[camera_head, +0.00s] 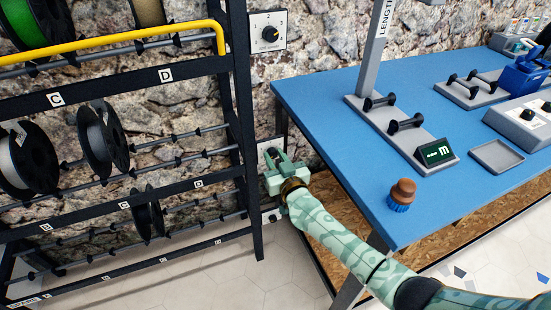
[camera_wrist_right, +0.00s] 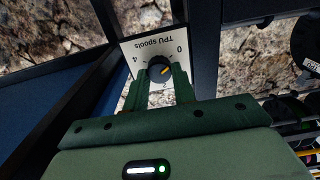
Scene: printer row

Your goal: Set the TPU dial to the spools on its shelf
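The TPU dial, a white plate (camera_wrist_right: 128,50) lettered "TPU spools" with a dark knob (camera_wrist_right: 159,69), appears upside down in the right wrist view. The knob's yellow mark points between the 0 and the 2; a finger covers the plate there. My right gripper (camera_wrist_right: 160,78) has its fingers on either side of the knob; I cannot tell whether they grip it. In the head view the gripper (camera_head: 277,160) hides most of this dial. The rack's middle level holds two spools with pale filament (camera_head: 103,137); a dark spool (camera_head: 147,211) hangs lower. The TPU shelf's label is unreadable. My left gripper is out of view.
Another dial (camera_head: 268,33) is on the wall above. A rack post (camera_head: 244,120) stands close left of my right gripper. The blue table (camera_head: 330,100) is on the right, with a brown-and-blue object (camera_head: 402,194) near its edge. A green spool (camera_head: 30,22) sits on top.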

